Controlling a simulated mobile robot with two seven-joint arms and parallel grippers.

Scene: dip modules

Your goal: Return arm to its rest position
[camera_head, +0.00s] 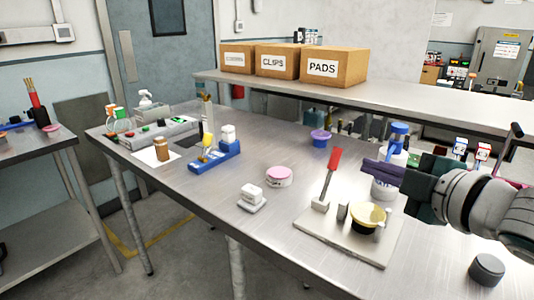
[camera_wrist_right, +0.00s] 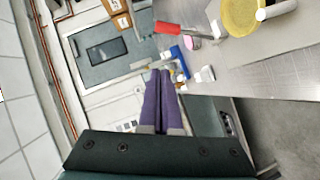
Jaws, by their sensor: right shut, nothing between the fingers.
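My right arm comes in from the right in the head view. Its gripper (camera_head: 370,167), with purple fingers, is shut and empty, held above the right side of the metal table (camera_head: 225,240). In the right wrist view the fingers (camera_wrist_right: 160,75) lie together with nothing between them. Below and left of the gripper in the head view is a pale board (camera_head: 325,240) with a red-handled tool (camera_head: 333,161) standing upright and a yellow-topped black cup (camera_head: 366,218). My left gripper is not in view.
A white bottle with a blue cap (camera_head: 398,131) stands beside the gripper, partly hidden. A pink-lidded tub (camera_head: 279,177), white blocks (camera_head: 251,194) and a blue holder (camera_head: 215,158) sit further left. A dark cylinder (camera_head: 487,269) stands near the front right. Cardboard boxes (camera_head: 337,68) sit on a shelf behind.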

